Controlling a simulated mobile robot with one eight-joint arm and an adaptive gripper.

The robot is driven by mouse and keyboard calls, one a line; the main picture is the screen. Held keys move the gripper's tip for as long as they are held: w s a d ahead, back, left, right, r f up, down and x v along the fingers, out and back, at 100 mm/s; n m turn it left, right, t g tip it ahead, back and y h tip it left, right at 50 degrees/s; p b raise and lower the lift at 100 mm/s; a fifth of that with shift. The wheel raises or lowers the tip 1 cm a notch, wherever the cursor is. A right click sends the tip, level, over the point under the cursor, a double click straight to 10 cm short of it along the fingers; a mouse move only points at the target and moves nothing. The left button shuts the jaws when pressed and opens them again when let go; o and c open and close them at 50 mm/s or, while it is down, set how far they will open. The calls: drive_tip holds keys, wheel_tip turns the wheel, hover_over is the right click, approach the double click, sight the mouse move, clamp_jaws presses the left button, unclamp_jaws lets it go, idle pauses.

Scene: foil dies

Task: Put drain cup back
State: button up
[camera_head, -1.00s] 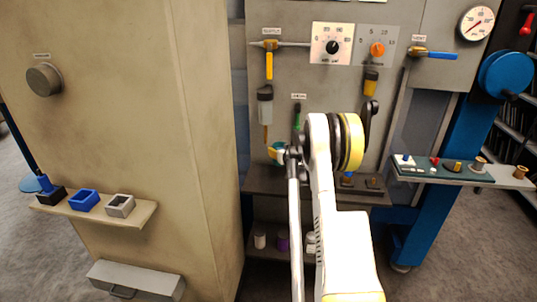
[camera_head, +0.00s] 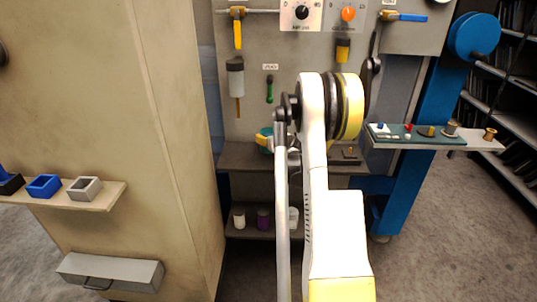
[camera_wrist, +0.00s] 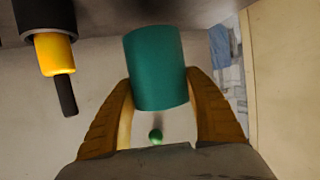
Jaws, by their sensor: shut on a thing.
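A teal cup-like cylinder, which I take to be the drain cup (camera_wrist: 155,68), is held between the two yellow fingers of my gripper (camera_wrist: 158,85) in the wrist view. Its body is slightly tilted in that picture. In the head view my gripper (camera_head: 264,139) is in front of the grey panel, above the upper shelf. Only a little of the cup shows there, mostly hidden by my arm. A green handle (camera_head: 269,89) hangs on the panel above the cup. A small green ball-like end (camera_wrist: 156,136) shows behind the gripper in the wrist view.
A black-and-yellow fitting (camera_wrist: 55,52) is close by in the wrist view. The upper shelf (camera_head: 238,157) lies below; white and purple cups (camera_head: 263,219) stand on the lower shelf.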

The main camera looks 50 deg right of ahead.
wheel_tip(320, 180, down, 5)
drive_tip(key=shift+f+b, duration=0.1)
drive_tip(key=shift+b, duration=0.9)
drive_tip(key=o, duration=1.3)
